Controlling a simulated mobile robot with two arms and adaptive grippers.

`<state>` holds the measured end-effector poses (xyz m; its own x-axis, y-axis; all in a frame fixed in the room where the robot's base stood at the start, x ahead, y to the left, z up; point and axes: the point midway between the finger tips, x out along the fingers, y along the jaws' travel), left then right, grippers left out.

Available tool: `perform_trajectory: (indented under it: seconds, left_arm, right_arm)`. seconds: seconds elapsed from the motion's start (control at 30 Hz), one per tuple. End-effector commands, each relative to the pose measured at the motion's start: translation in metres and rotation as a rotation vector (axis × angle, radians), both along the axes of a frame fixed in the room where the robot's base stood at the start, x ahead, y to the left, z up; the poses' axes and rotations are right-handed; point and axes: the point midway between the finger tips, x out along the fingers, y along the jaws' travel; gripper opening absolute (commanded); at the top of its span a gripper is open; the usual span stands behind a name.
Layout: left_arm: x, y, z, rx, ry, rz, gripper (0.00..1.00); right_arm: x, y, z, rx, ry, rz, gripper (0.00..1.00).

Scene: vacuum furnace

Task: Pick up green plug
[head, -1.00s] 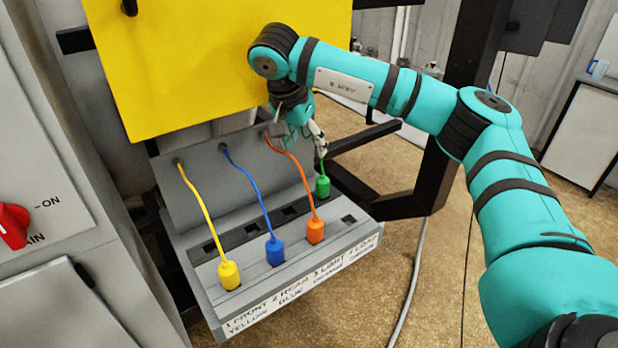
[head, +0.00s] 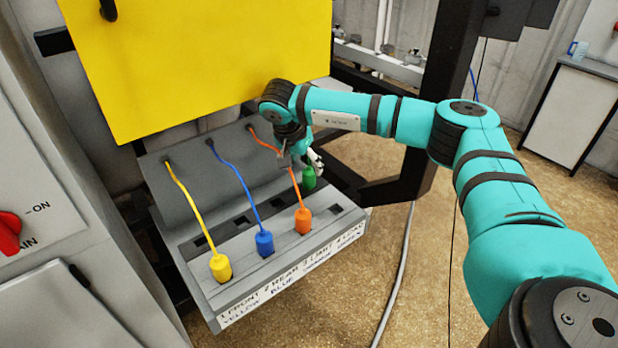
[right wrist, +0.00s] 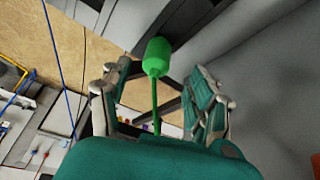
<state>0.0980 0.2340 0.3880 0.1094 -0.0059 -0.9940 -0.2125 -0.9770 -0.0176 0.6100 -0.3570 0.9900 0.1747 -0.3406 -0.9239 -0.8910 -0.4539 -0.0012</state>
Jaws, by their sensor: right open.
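In the right wrist view the green plug (right wrist: 157,57) lies between and slightly beyond the fingertips of my open right gripper (right wrist: 160,68). Its green cord runs back between the fingers. A gap shows on both sides of the plug. My left gripper is not in view.
Yellow (head: 221,267), blue (head: 264,243) and orange (head: 303,220) plugs sit in the front row, their cords running up behind. The orange cord passes close to my right gripper. A yellow panel (head: 200,60) hangs above. A black frame post (head: 432,100) stands behind my arm.

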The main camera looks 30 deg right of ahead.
Motion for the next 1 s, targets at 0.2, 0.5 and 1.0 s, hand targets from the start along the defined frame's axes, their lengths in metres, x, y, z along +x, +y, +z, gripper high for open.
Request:
perform_trajectory:
  seconds: [0.2,0.5,1.0]
  left_arm:
    - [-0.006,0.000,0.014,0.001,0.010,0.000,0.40]
    - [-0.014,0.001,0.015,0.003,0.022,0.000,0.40]
    - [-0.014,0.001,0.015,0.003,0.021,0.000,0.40]
  right_arm:
    - [0.001,-0.015,-0.027,-0.002,0.006,-0.001,0.61]
    - [0.005,-0.021,-0.045,0.000,0.002,0.000,0.61]
    - [0.005,-0.020,-0.044,0.000,0.002,0.000,0.10]
